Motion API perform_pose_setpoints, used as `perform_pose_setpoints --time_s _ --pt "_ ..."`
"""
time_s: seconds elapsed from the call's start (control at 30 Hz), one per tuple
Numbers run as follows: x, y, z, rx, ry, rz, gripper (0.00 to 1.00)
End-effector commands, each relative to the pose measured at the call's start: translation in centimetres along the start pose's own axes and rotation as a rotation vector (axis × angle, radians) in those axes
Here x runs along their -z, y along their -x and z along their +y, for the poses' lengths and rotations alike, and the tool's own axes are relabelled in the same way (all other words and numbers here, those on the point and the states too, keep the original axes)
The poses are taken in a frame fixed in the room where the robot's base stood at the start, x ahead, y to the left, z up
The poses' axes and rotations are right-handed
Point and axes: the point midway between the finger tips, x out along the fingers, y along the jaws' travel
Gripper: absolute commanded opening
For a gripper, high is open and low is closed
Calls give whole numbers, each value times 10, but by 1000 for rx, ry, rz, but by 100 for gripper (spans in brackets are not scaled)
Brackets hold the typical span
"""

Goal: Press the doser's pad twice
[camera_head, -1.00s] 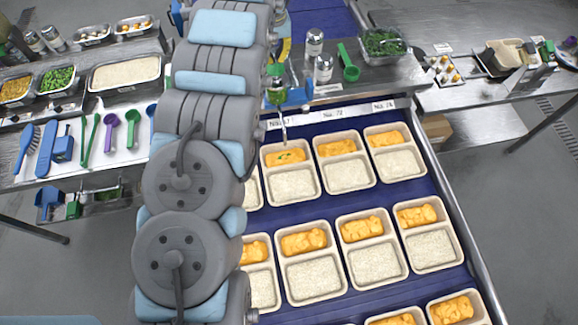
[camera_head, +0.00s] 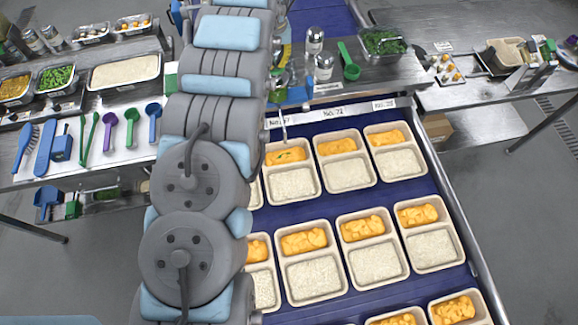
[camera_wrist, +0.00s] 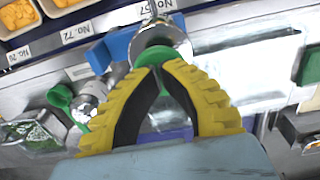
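The doser (camera_wrist: 163,33) shows in the wrist view as a shiny metal body with a green round part (camera_wrist: 155,56) and a thin spout toward the food trays. My gripper (camera_wrist: 160,66) has yellow ridged fingers with black inner faces. Its tips meet, with nothing visible between them. The tips overlap the edge of the green part in the picture; whether they touch it I cannot tell. I cannot make out which surface is the pad. In the head view the doser (camera_head: 283,76) is largely hidden behind my arm, its spout pointing down toward the tray with green bits.
A blue block (camera_wrist: 121,46) is beside the doser. Metal shakers (camera_head: 323,67) and a green scoop (camera_head: 348,70) stand to its right. Two-compartment trays (camera_head: 347,187) with orange food and rice fill the blue conveyor (camera_head: 400,199). Utensils and food pans occupy the left counter (camera_head: 100,165).

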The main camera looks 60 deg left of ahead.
Motion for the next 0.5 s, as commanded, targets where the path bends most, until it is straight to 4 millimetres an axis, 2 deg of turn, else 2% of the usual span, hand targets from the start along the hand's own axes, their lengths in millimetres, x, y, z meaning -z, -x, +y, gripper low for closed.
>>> perform_pose_setpoints --time_s 0.5 --pt "0 -15 0 0 1 1 0"
